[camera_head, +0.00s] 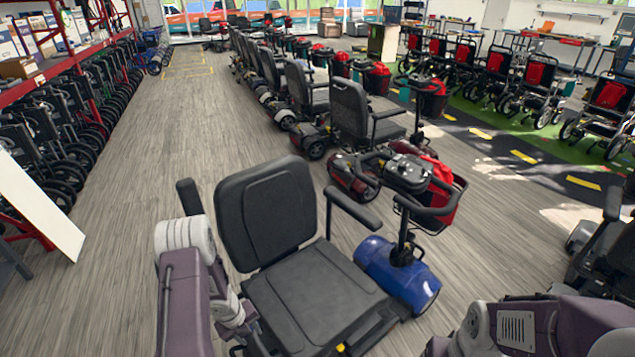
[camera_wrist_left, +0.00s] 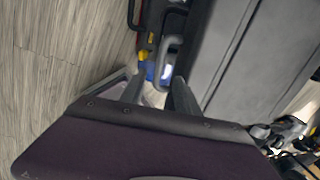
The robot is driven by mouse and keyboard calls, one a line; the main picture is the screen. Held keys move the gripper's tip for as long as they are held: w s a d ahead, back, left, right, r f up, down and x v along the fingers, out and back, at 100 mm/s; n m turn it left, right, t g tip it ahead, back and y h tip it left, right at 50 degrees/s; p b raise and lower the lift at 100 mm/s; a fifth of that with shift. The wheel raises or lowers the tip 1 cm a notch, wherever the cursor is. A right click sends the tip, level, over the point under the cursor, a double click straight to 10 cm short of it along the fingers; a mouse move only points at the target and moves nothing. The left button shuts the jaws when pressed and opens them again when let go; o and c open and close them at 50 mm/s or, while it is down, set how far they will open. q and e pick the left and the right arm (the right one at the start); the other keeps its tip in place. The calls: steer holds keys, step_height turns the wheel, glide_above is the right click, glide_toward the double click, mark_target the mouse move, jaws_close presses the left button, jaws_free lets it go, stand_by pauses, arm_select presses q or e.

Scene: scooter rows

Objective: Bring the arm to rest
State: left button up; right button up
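My left arm (camera_head: 185,285) comes in at the bottom left of the head view, bent beside the nearest scooter's seat. In the left wrist view my left gripper (camera_wrist_left: 158,92) has its two fingers apart, with nothing clearly held between them. The gripper points down beside a dark grey panel, which looks like part of the scooter. The fingertips are not clear in the head view. Part of my right arm (camera_head: 545,328) shows at the bottom right, and its gripper is out of view.
The nearest scooter has a black seat (camera_head: 310,295) and blue front cover (camera_head: 398,272), close beside my left arm. A scooter row runs behind it. Wheelchairs line the right (camera_head: 608,105); a red rack (camera_head: 70,60) stands left. The floor aisle (camera_head: 150,150) is clear.

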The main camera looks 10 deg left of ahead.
arm_select(q)
steer(key=w+d+r+n+t+y+p, duration=0.1)
steer(key=w+d+r+p, duration=0.15)
steer(key=r, duration=0.65)
steer(key=w+d+r+n+t+p, duration=0.1)
steer(key=w+d+r+n+t, duration=0.2)
steer(key=r, duration=0.6)
steer(key=w+d+r+y+p, duration=0.1)
steer(key=w+d+r, duration=0.25)
steer(key=r, duration=0.55)
steer(key=s+d+r+n+g+p, duration=0.1)
steer(key=s+d+r+n, duration=0.1)
steer(key=s+r+n, duration=0.5)
steer(key=s+d+f+n+g, duration=0.2)
steer(key=s+f+n, duration=0.3)
steer(key=s+n, duration=0.6)
steer(key=n+g, duration=0.1)
steer(key=n, duration=0.3)
steer(key=shift+s+d+f+g+h, duration=0.15)
steer(key=shift+s+f+g+h, duration=0.15)
steer(key=shift+h, duration=0.1)
